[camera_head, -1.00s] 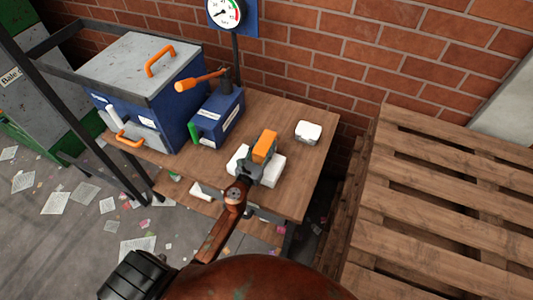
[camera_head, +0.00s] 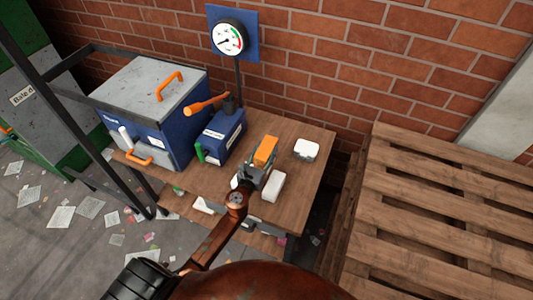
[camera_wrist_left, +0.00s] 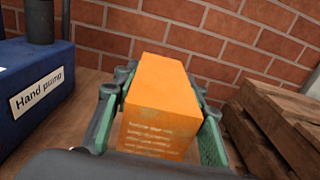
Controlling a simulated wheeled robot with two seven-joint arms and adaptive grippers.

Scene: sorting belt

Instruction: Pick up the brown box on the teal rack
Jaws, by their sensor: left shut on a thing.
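My left gripper (camera_head: 258,174) is shut on an orange box (camera_head: 265,151) over the wooden table. In the left wrist view the orange box (camera_wrist_left: 160,103) sits upright between the two green-padded fingers (camera_wrist_left: 162,90), with pale print on its near face. A long white box (camera_head: 271,187) is just to the right of and below the gripper; a small part of another white thing (camera_head: 236,182) shows to its left, mostly hidden. I see no brown box and no teal rack. My right gripper is out of view.
A blue hand pump (camera_head: 220,137) with an orange lever stands left of the gripper, beside a blue bin with a grey lid (camera_head: 140,88). A white box (camera_head: 306,148) lies at the table's back right. Wooden pallets (camera_head: 440,220) stand to the right. A gauge (camera_head: 228,38) rises behind.

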